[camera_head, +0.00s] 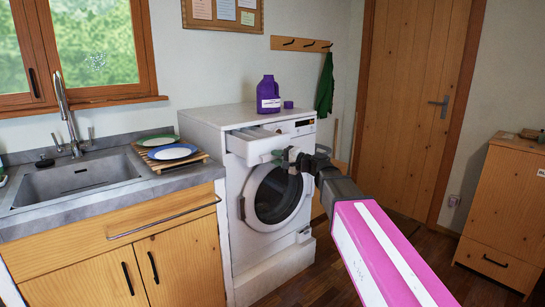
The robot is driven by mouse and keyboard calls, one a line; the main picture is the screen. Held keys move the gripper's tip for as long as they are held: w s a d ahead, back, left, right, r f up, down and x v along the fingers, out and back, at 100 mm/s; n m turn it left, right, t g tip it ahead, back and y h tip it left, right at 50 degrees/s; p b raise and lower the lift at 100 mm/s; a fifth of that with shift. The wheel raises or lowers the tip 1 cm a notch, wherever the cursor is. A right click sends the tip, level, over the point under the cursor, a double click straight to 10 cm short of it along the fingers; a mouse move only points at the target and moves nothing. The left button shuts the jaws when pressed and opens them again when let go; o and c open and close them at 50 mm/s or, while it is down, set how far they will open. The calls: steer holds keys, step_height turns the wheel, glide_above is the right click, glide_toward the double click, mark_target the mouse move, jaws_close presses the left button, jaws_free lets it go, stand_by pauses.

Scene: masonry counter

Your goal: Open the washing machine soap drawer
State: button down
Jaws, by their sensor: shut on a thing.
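The white washing machine (213,135) stands right of the sink counter. Its soap drawer (262,148) sticks out from the upper left of the front, and its open top shows. My gripper (284,157) is at the lower right of the drawer front, shut on the drawer's edge. The exact contact is small and partly hidden by the dark fingers. My arm comes in from the lower right, in front of the machine. The round door (277,195) below is shut and partly covered by my gripper.
A purple detergent bottle (268,94) and its cap (288,104) stand on the machine. Plates (172,151) lie on a wooden rack beside the sink (80,178). A wooden door (410,105) is behind, a wooden cabinet (500,210) at right. Some floor is clear between.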

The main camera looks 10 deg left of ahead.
steer(key=shift+s+d+f, duration=0.15)
steer(key=shift+f, duration=0.1)
steer(key=c, duration=1)
jaws_free()
steer(key=shift+c, duration=0.2)
steer(key=shift+o, duration=0.2)
steer(key=shift+r, duration=0.1)
steer(key=v, duration=1)
steer(key=shift+d, duration=0.35)
